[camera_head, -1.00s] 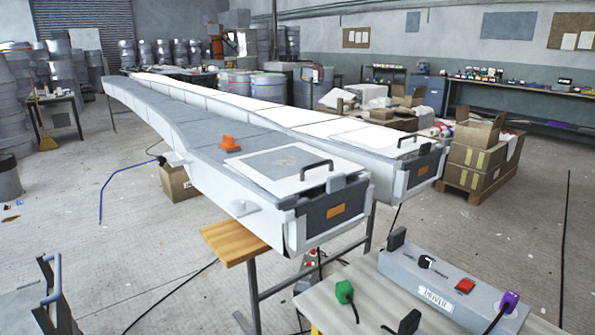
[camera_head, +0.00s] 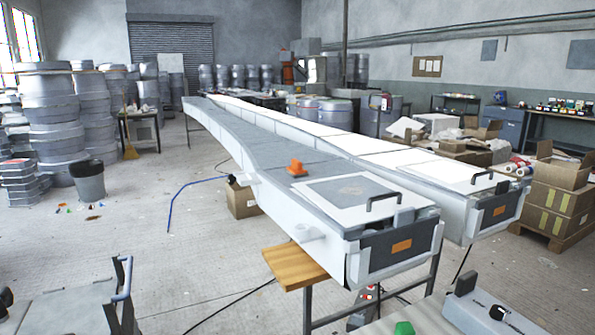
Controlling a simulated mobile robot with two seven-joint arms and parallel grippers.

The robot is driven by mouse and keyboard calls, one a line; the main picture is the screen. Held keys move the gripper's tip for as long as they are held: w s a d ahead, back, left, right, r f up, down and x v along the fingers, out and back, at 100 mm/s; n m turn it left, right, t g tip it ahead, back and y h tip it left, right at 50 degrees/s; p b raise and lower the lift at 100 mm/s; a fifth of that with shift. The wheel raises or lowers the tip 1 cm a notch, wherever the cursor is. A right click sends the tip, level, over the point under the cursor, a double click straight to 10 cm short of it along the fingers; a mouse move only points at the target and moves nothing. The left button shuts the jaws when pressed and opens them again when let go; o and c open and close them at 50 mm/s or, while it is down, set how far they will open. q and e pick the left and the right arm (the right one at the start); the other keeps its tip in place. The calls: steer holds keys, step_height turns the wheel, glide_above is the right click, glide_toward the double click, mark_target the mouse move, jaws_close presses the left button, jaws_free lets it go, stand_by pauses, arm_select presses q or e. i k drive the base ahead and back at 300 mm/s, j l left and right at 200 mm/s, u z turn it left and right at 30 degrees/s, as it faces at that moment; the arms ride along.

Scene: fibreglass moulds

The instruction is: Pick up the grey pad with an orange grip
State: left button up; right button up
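A small orange grip (camera_head: 297,168) stands on the grey top of the near long mould (camera_head: 262,134), just behind a white sheet with a grey rectangle. The grey pad under it is too small to tell apart from the grey mould surface. The orange piece has a wide base and a raised part. Neither of my grippers is in view.
The white sheet (camera_head: 322,192) has a black handle (camera_head: 383,200) at its front end. A wooden step (camera_head: 293,268) juts below the mould. A blue-handled cart (camera_head: 80,305) is at lower left, a control box (camera_head: 490,312) at lower right. Open floor lies left of the mould.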

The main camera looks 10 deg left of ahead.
mark_target(296, 170)
steer(key=z, duration=0.45)
steer(key=i+j+z, duration=0.1)
steer(key=j+z, duration=1)
steer(key=j, duration=0.6)
